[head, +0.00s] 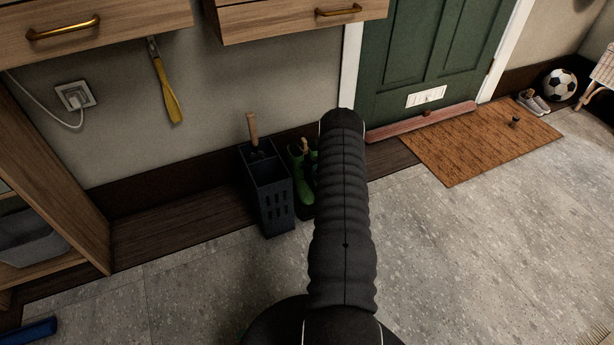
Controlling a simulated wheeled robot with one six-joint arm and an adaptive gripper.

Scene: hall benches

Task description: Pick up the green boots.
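The green boots (304,189) stand on the floor against the wall, just right of a dark umbrella stand. My own dark ribbed arm crosses in front of them and hides their right part. A wooden-looking piece shows at the top of the boots; I cannot tell what it is. My gripper is not in view, so I cannot see whether it is open or holds anything.
The dark slotted stand (273,205) is close beside the boots. Drawers (285,20) overhang above. A doormat (480,143) lies before the green door (432,60). Shoes (534,101) and a football (559,85) are far right. The grey floor in front is mostly clear.

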